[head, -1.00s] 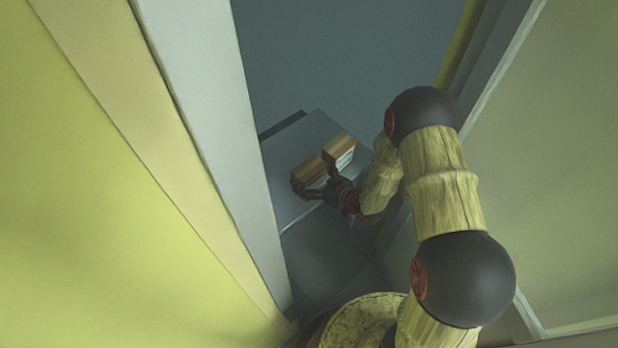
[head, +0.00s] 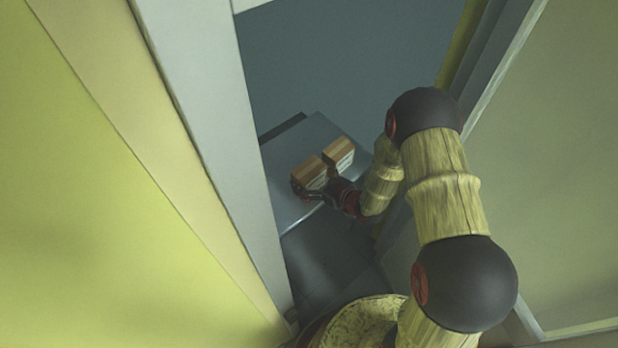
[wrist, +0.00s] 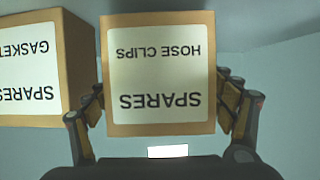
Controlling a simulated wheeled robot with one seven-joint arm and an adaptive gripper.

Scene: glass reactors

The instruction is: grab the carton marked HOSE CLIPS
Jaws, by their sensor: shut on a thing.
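The carton marked HOSE CLIPS (wrist: 160,70) is tan with a white label that reads upside down in the wrist view. It sits between the two fingers of my gripper (wrist: 161,104), which is shut on its sides. In the head view it is the left, nearer carton (head: 308,171) on a grey surface, with my gripper (head: 315,184) at its near side. I cannot tell whether it rests on the surface or is just clear of it.
A similar carton marked GASKET (wrist: 35,68), its label cut off by the frame, stands close beside it. It is the right one (head: 339,152) in the head view. The grey surface (head: 290,213) is narrow, with a pale upright panel (head: 205,110) close on the left.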

